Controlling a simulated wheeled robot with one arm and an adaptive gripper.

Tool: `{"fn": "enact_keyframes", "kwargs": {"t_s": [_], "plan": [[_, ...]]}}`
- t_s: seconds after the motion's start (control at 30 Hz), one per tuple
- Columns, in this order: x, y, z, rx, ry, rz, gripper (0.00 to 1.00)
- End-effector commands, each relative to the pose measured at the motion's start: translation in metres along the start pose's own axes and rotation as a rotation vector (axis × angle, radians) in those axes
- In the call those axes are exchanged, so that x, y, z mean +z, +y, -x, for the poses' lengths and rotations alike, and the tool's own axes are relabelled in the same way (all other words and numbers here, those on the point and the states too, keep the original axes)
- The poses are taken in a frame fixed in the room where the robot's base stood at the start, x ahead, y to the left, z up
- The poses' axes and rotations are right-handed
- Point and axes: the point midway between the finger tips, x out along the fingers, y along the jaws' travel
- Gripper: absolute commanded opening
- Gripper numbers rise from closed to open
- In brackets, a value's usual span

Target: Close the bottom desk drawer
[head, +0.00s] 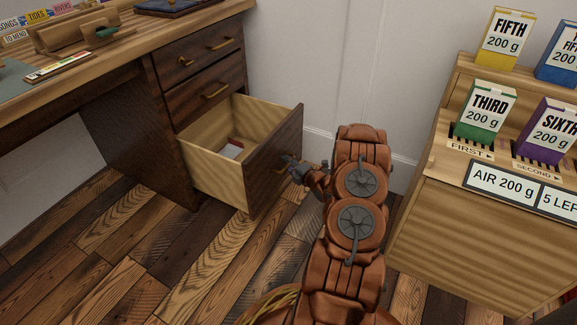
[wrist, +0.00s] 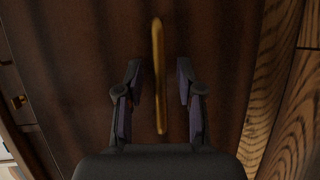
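The bottom desk drawer (head: 225,158) is pulled well out of the wooden desk (head: 140,125) in the head view. My gripper (head: 288,164) is at the outer side of the drawer's dark front panel (head: 268,163). In the wrist view my gripper (wrist: 160,95) is open, its two fingers on either side of the vertical-looking brass handle (wrist: 158,75). I cannot tell whether the fingers touch the handle. The handle is mostly hidden by my gripper in the head view.
Two upper drawers (head: 207,70) with brass handles are shut. A wooden stand (head: 485,230) with labelled boxes is at right. A white wall (head: 320,60) is behind. The plank floor (head: 150,255) is clear in front of the desk.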

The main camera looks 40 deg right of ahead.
Motion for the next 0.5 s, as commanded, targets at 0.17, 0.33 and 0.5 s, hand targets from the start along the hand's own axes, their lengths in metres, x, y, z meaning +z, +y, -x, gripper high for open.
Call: {"fn": "enact_keyframes", "kwargs": {"t_s": [0.17, 0.33, 0.5], "plan": [[0.0001, 0.0002, -0.0003, 0.0, 0.0, 0.0, 0.37], [0.0002, 0.0002, -0.0002, 0.0, 0.0, 0.0, 0.25], [0.0002, 0.0002, -0.0001, 0.0, 0.0, 0.0, 0.07]]}}
